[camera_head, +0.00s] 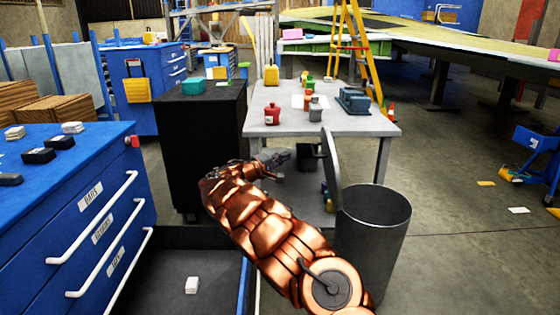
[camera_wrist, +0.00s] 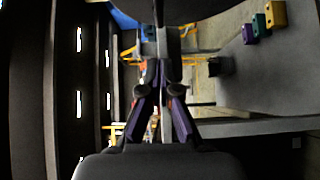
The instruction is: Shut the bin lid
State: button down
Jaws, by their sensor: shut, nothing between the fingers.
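The grey metal bin (camera_head: 373,240) stands on the floor at right of centre, with its round mouth uncovered. Its lid (camera_head: 331,172) stands upright, nearly edge-on, at the left side of the rim. My gripper (camera_head: 284,160) is to the left of the lid and apart from it, in front of the grey table. In the wrist view my gripper (camera_wrist: 158,66) has its fingertips together, with nothing held. I cannot tell whether the dark curved shape at the top of the wrist view is the lid. My copper arm hides part of the bin's lower left side.
The grey table (camera_head: 355,124) behind the bin carries a red can (camera_head: 272,114), bottles and a blue-grey case (camera_head: 353,101). A black cabinet (camera_head: 203,150) stands left of my gripper. A blue drawer unit (camera_head: 75,210) has its bottom drawer open.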

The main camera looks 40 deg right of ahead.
jog(key=s+d, duration=0.1)
jog(key=d, duration=0.7)
jog(key=shift+s+d+b, duration=0.3)
jog(key=shift+s+b, duration=0.1)
jog(key=shift+b, duration=0.05)
jog(key=shift+d, duration=0.1)
